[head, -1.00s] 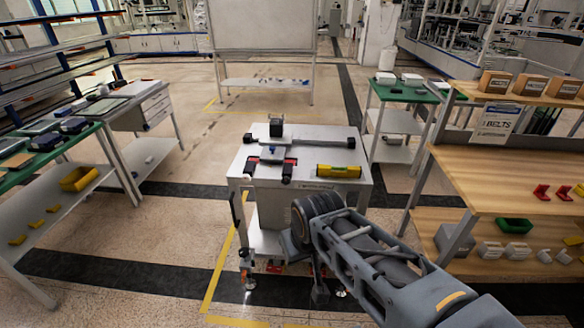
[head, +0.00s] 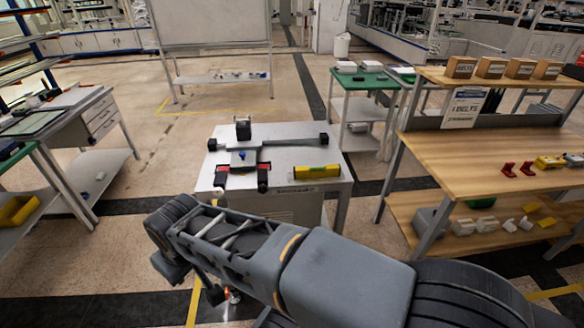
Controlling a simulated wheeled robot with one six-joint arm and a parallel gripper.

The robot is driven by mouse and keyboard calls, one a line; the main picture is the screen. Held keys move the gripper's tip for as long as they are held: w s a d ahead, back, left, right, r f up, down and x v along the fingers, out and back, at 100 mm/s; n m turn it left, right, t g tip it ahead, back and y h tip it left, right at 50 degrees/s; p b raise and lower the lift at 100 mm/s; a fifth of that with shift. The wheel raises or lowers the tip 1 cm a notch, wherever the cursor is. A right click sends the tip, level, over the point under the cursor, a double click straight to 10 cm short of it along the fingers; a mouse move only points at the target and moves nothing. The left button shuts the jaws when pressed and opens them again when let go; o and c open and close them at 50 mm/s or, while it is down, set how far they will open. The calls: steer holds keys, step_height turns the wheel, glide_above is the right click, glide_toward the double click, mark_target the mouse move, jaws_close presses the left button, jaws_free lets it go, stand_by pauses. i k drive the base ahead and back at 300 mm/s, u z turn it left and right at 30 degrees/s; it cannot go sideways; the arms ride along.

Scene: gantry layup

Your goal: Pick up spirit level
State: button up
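The spirit level is a yellow bar with dark ends (head: 317,172). It lies on the right front part of the white table (head: 330,156), in front of me. My arm reaches across the lower part of the head view, in front of the table's near side. The arm's far end is at the lower left, apart from the spirit level. My gripper's fingers are not clearly visible, so its opening is hidden.
A dark gantry device with red-ended parts (head: 243,155) stands on the same table, left of the spirit level. A wooden workbench (head: 470,150) with boxes, red parts and a lower shelf stands at the right. A green-topped table (head: 366,82) stands behind. Grey benches are at the left.

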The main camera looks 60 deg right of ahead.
mark_target(333, 170)
steer(key=z, duration=0.4)
steer(key=i, duration=0.85)
steer(key=z, duration=0.7)
